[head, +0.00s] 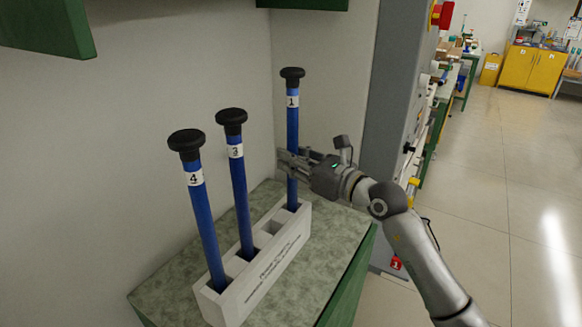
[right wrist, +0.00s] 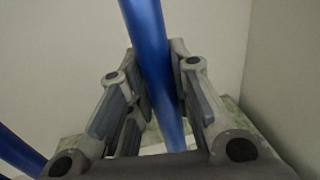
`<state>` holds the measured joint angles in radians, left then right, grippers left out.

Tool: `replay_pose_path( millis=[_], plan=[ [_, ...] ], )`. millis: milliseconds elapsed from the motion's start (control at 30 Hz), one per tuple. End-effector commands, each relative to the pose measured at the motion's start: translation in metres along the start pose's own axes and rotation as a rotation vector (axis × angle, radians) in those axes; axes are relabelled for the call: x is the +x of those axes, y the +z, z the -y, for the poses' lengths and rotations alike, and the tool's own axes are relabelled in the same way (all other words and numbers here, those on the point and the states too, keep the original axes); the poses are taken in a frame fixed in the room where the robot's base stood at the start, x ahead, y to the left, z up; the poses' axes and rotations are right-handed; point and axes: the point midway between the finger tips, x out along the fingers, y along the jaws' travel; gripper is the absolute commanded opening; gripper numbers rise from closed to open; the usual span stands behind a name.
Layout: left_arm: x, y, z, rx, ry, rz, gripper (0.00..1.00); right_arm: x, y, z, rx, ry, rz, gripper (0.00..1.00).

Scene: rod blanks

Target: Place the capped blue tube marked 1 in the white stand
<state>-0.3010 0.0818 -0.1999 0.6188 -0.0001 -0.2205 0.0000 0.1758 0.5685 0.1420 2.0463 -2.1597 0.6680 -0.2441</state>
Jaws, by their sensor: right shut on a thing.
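The blue tube marked 1 (head: 292,125) has a black cap and stands about upright. Its lower end meets the far slot of the white stand (head: 272,265); whether it touches the slot's bottom is hidden. My right gripper (head: 288,163) is shut on this tube at mid-height, below the label. In the right wrist view the blue tube (right wrist: 148,45) runs between the two fingers (right wrist: 158,95). The blue tubes marked 3 (head: 239,190) and 4 (head: 202,215), also black-capped, stand in nearer slots of the stand. My left gripper is out of view.
The stand is on a green speckled bench top (head: 325,240) against a pale wall. An empty slot (head: 272,226) lies between tubes 3 and 1. A grey cabinet (head: 395,100) stands behind my right arm. Open floor is at the right.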

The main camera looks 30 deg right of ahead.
Motion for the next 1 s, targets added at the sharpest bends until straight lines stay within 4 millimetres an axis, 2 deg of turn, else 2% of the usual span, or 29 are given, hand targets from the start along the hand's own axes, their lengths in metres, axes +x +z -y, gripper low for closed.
replay_pose_path(
  millis=[33,100,200,567,600,733,1000],
  plan=[
    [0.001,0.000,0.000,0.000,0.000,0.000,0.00,0.000,-0.011,0.000,0.003,0.000,-0.003,0.00],
    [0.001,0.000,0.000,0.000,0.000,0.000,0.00,-0.001,-0.019,0.000,0.003,-0.001,-0.002,0.00],
    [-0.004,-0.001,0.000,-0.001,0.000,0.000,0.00,0.003,-0.022,0.000,0.001,-0.001,0.001,0.00],
    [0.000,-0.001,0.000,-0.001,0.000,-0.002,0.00,0.004,-0.028,-0.001,0.001,0.000,0.001,0.00],
    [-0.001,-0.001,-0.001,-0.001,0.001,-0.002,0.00,0.004,-0.027,-0.001,0.001,0.000,0.001,0.24],
    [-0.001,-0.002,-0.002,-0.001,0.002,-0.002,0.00,0.004,-0.027,-0.001,0.001,0.000,0.001,0.41],
    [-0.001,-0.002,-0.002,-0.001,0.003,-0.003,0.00,0.004,-0.027,-0.001,0.001,0.000,0.001,0.42]
  ],
)
